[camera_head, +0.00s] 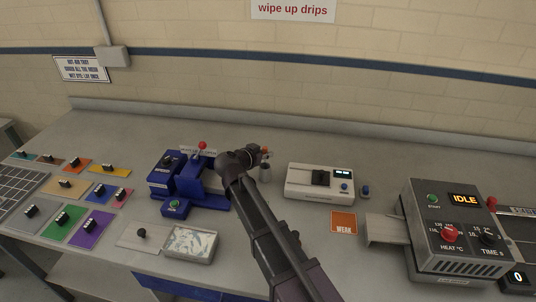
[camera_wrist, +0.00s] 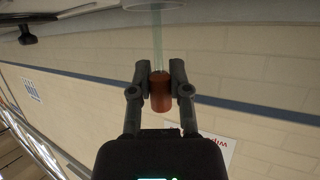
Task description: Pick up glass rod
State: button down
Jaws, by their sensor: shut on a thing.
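The glass rod (camera_wrist: 157,42) is a thin clear stick with a red-brown end piece (camera_wrist: 160,95). In the wrist view my gripper (camera_wrist: 159,72) is shut on it, one finger on each side just by the end piece. The clear length runs toward a round pale vessel (camera_wrist: 150,5) at the top edge; I cannot tell whether its tip is still inside. In the head view my gripper (camera_head: 262,151) is over a small grey vessel (camera_head: 265,174), with a bit of orange showing. My arm hides part of the bench there, and the rod's clear part is too small to make out.
Left of my gripper stands a blue machine (camera_head: 190,180) with a red-knobbed lever. A white instrument (camera_head: 320,182) stands to the right, and a grey heater box (camera_head: 455,230) beyond it. A clear tray (camera_head: 188,246) lies in front. Coloured swatches (camera_head: 90,227) cover the left.

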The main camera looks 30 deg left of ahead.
jog(key=shift+r+p, duration=4.6)
jog(key=shift+r, duration=0.2)
jog(key=shift+s, duration=0.15)
